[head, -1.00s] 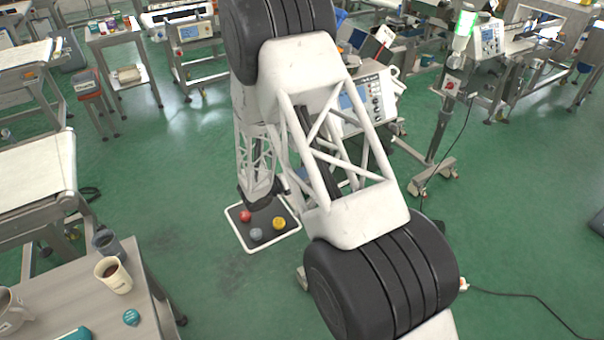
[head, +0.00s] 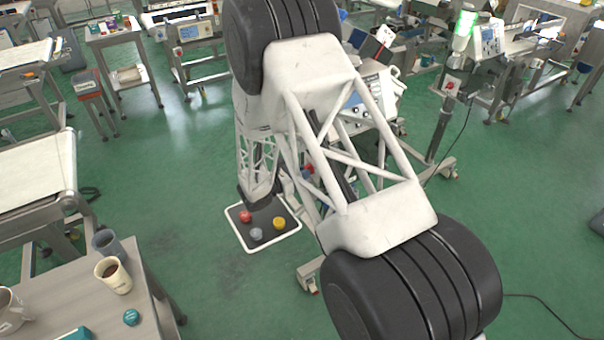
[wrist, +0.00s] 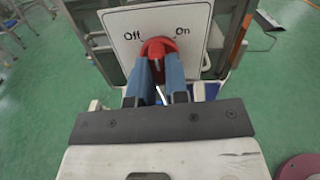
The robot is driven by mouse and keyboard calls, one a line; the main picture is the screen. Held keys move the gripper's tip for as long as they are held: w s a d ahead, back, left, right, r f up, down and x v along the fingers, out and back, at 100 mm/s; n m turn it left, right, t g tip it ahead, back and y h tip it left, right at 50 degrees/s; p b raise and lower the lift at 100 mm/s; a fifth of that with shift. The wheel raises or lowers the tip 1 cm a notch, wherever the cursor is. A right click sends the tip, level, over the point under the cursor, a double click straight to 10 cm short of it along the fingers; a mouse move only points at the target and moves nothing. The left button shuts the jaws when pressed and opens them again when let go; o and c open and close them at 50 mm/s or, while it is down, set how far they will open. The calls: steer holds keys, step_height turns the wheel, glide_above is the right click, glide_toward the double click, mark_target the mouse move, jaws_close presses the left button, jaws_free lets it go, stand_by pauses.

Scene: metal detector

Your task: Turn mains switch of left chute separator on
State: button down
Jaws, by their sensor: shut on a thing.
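In the wrist view a red rotary switch knob (wrist: 158,45) sits on a white plate (wrist: 195,20) marked "Off" at left and "On" at right. My gripper (wrist: 157,62) has its two blue fingers on either side of the knob and is shut on it. The fingers hide the lower part of the knob, and I cannot tell exactly which word it points to. In the head view my arm hides most of the machine behind it. A white control panel (head: 375,95) shows partly behind the arm's lattice.
Another red switch (head: 450,86) is on a stand at right, below a green-lit lamp (head: 463,24). A black mat (head: 263,226) with red, grey and yellow buttons lies on the floor. A table with mugs (head: 113,275) stands at lower left. Green floor is open at right.

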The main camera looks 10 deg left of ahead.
steer(key=shift+w+r+m, duration=0.1)
steer(key=shift+m, duration=4.9)
steer(key=c, duration=1.1)
jaws_free()
steer(key=shift+a, duration=0.1)
steer(key=shift+v, duration=3.9)
